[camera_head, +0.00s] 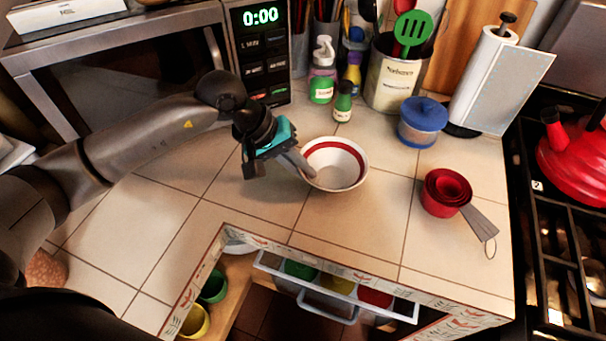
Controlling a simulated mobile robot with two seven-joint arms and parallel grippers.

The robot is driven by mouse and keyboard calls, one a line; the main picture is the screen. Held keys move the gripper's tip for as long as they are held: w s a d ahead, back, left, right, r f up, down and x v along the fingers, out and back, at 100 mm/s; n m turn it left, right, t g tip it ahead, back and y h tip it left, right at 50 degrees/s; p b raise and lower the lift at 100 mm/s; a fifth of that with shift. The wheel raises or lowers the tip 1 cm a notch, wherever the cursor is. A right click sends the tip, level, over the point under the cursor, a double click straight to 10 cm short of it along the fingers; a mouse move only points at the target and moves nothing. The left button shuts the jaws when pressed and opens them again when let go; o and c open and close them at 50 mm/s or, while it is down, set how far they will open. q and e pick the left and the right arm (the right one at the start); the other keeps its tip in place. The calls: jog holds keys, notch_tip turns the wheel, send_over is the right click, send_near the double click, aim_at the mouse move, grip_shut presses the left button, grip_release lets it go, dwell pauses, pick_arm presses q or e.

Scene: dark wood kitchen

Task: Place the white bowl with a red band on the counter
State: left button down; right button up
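The white bowl with a red band (345,176) is upright on or just above the tiled counter (400,240), near the picture's middle. I cannot tell whether its base touches the tiles. My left gripper (303,166) is at the bowl's left rim, with its fingers pointing right. The near finger overlaps the rim, and the other finger is hard to make out. I cannot tell whether the fingers are closed on the rim. My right gripper is not in view.
Red measuring cups (442,197) lie to the right. A blue-lidded container (421,124), bottles (321,82) and a utensil crock (393,82) stand behind. A microwave (140,65) is at the back left. An open drawer (330,298) is below the counter's front edge.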

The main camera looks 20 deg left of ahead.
pick_arm(q)
jog(key=shift+f, duration=0.95)
jog(key=shift+f+b, duration=0.2)
jog(key=shift+b, duration=0.1)
jog(key=c, duration=1)
grip_release()
jog(key=shift+c, duration=0.2)
jog(key=shift+r, duration=0.1)
jog(key=shift+r+p, duration=0.15)
jog(key=shift+p, duration=0.2)
jog(key=v, duration=1.2)
